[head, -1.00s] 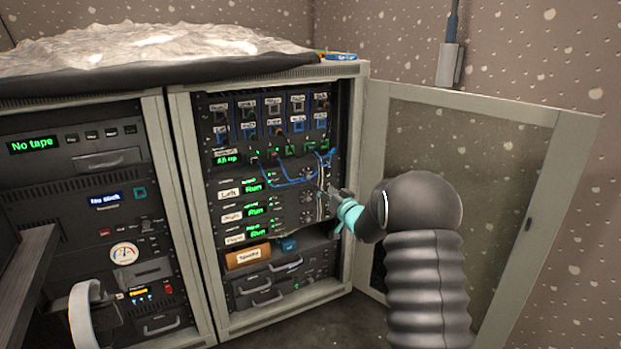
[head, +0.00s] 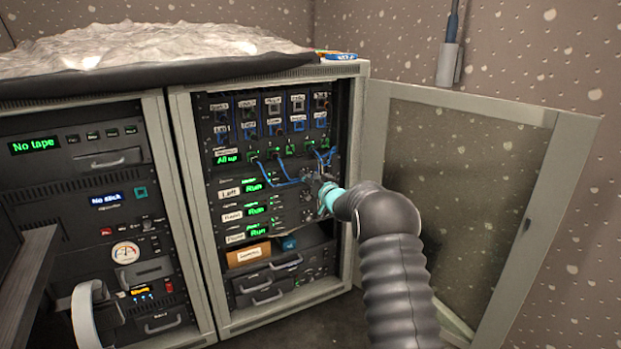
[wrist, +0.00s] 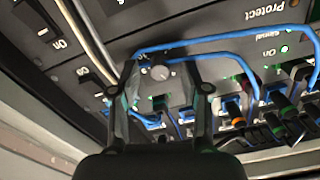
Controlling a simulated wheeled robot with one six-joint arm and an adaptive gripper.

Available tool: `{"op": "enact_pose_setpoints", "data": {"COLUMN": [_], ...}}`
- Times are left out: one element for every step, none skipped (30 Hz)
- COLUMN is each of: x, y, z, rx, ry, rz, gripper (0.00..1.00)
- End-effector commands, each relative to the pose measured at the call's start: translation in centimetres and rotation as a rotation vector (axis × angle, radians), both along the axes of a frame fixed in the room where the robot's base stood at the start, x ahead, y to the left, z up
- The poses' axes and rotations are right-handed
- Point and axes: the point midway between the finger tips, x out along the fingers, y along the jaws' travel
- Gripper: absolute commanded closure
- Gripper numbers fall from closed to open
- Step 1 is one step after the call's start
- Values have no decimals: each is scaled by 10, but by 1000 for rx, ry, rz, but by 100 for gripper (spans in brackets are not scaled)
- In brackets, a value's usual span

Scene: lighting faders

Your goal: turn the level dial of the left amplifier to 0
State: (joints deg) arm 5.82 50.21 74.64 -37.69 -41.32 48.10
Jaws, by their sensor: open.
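The left amplifier (head: 229,193) is the top one of the amplifier rows, with a "Left" label and a green "Run" display (head: 254,187). A round grey dial (wrist: 158,72) shows in the wrist view, apparently the left amplifier's level dial; its scale is too small to read. My gripper (wrist: 160,85) is open, with one finger to each side of the dial as seen from the wrist. I cannot tell whether the fingers touch it. In the head view my gripper (head: 317,180) is at the right end of the left amplifier and hides the dial.
Blue patch cables (wrist: 200,45) loop close around my gripper, with sockets and plugs (wrist: 285,115) beside it. Two more amplifiers (head: 235,216) sit below. The open rack door (head: 470,190) stands right of my arm. A second rack (head: 80,200) is on the left.

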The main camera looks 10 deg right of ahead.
Motion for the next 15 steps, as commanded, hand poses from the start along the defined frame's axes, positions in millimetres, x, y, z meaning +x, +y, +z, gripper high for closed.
{"op": "enact_pose_setpoints", "data": {"x": [0, 0, 0, 0, 0, 0, 0, 0, 0, 0, 0, 0, 0, 0, 0], "y": [0, 0, 0, 0, 0, 0, 0, 0, 0, 0, 0, 0, 0, 0, 0], "z": [0, 0, 0, 0, 0, 0, 0, 0, 0, 0, 0, 0, 0, 0, 0], "rx": [0, 0, 0, 0, 0, 0, 0, 0, 0, 0, 0, 0, 0, 0, -2], "ry": [0, 0, 0, 0, 0, 0, 0, 0, 0, 0, 0, 0, -1, -1, -2], "rz": [0, 0, 0, 0, 0, 0, 0, 0, 0, 0, 0, 0, 0, 0, 0], "gripper": [54, 54, 54, 59, 66, 76, 84, 91, 100, 100, 100, 100, 100, 100, 100]}}
